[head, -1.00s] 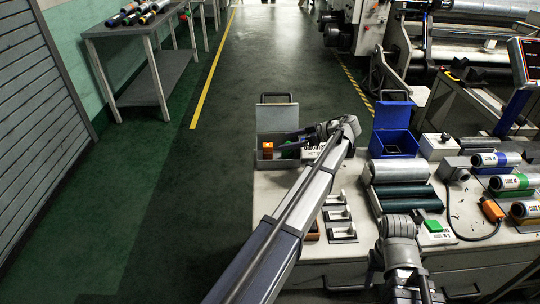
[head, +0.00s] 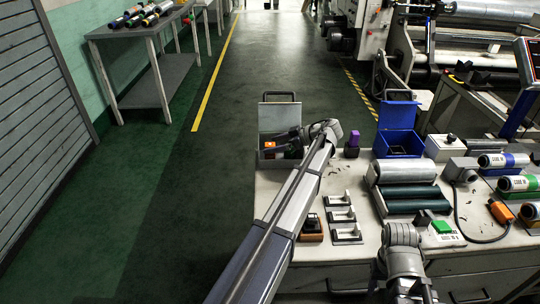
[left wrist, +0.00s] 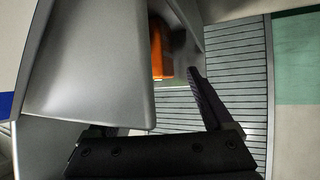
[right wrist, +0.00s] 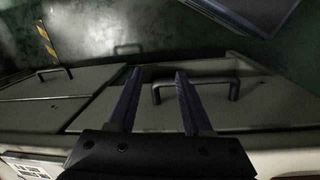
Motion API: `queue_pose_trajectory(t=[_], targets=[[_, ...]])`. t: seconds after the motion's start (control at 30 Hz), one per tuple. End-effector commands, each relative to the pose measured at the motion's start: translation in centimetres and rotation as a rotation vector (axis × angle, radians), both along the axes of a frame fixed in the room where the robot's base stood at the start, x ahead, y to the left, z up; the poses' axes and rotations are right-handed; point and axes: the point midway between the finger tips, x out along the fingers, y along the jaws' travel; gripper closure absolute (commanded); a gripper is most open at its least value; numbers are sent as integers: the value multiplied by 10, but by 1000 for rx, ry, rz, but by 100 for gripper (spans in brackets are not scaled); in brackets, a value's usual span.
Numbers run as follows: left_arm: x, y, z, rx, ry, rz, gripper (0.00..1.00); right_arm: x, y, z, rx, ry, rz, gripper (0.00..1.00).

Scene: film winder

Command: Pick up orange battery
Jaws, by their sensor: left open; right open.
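The orange battery (head: 270,146) is inside the open grey case (head: 270,164) at the back left of the workbench. In the left wrist view the orange battery (left wrist: 160,50) shows partly past a grey case wall (left wrist: 95,55). My left gripper (head: 286,141) is open at the case, close to the battery and not holding it. One left finger shows plainly in the left wrist view; the other is largely hidden by the wall. My right gripper (right wrist: 158,78) is open and empty, low at the bench front, facing a drawer handle.
A blue open case (head: 398,143), a purple item (head: 352,144) and a grey roller stand (head: 403,171) are right of the grey case. Small metal brackets (head: 341,215) lie beside my left arm. Drawer handles (right wrist: 195,82) stick out near my right gripper.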

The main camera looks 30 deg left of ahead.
Motion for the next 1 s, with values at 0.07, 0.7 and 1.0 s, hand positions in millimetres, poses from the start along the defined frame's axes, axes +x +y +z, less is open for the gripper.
queue_pose_trajectory(t=[0.07, 0.7, 1.0], targets=[[-1, 5, -4, 0, 1, 0, 15, 0, 0, -4, -1, 0, 0, 50], [0, 5, -3, 0, 0, -1, 66, 0, 0, -3, -1, 0, 0, 50], [0, 5, -3, 0, 0, -1, 99, 0, 0, -3, -1, 0, 0, 50]])
